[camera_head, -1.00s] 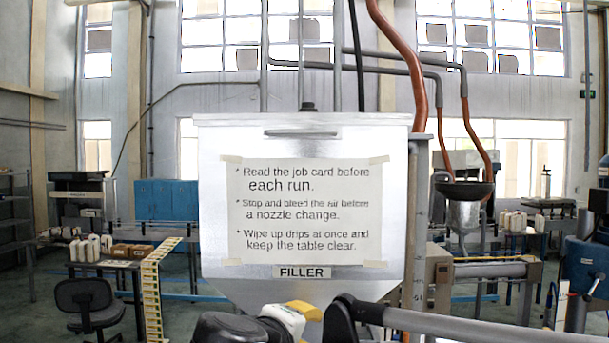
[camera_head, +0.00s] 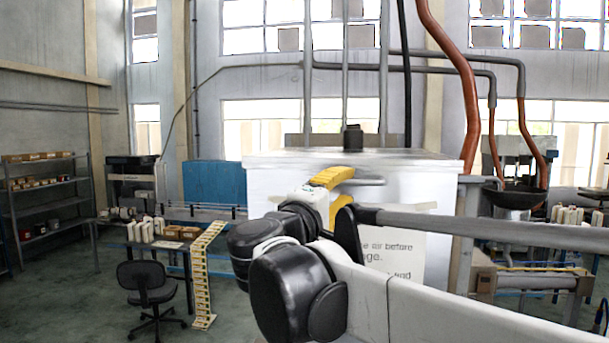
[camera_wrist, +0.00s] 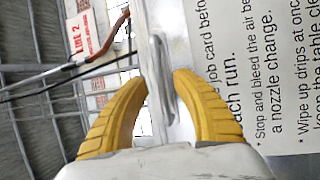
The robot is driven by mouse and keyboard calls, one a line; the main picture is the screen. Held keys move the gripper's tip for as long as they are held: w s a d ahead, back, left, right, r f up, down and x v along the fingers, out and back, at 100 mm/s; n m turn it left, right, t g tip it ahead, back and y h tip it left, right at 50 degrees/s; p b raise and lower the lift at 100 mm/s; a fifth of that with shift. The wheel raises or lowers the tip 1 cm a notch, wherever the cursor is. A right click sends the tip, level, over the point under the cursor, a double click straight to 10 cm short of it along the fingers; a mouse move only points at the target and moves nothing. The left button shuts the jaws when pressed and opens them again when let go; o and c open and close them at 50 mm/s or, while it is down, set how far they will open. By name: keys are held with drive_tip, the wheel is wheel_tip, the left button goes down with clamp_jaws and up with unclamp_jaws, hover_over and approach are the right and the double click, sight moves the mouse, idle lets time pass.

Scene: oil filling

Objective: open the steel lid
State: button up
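The steel lid (camera_head: 420,157) lies flat and shut on top of the white-grey filler tank (camera_head: 440,187) in the head view. Its grey bar handle (camera_head: 372,182) sticks out at the front edge. My gripper (camera_head: 346,190) has yellow fingers and is at the left end of this handle. In the wrist view, the fingers (camera_wrist: 161,77) are spread, with the handle (camera_wrist: 160,60) running between and beyond their tips. A gap shows on both sides of it, and I cannot tell how deep it sits between them. My arm hides the tank's lower left front.
A dark cap (camera_head: 352,138) stands on the lid, with vertical pipes behind it. A paper notice (camera_head: 400,255) is on the tank front. An orange hose (camera_head: 462,80) rises at the right. A chair (camera_head: 147,285) and a table with bottles stand at the left.

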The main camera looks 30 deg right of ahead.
sight(350, 183)
drive_tip(key=shift+p+x, duration=0.35)
drive_tip(key=shift+x, duration=1.3)
drive_tip(key=shift+c, duration=0.5)
clamp_jaws()
drive_tip(key=w+a, duration=0.4)
drive_tip(key=a, duration=0.2)
drive_tip(key=w+a+b, duration=0.1)
drive_tip(key=w+a, duration=0.4)
drive_tip(key=a, duration=0.2)
drive_tip(key=w+a+b, duration=0.1)
drive_tip(key=w+a, duration=0.4)
drive_tip(key=a, duration=0.1)
drive_tip(key=shift+w+a, duration=0.15)
drive_tip(key=shift+a, duration=0.15)
drive_tip(key=shift+o, duration=0.5)
unclamp_jaws()
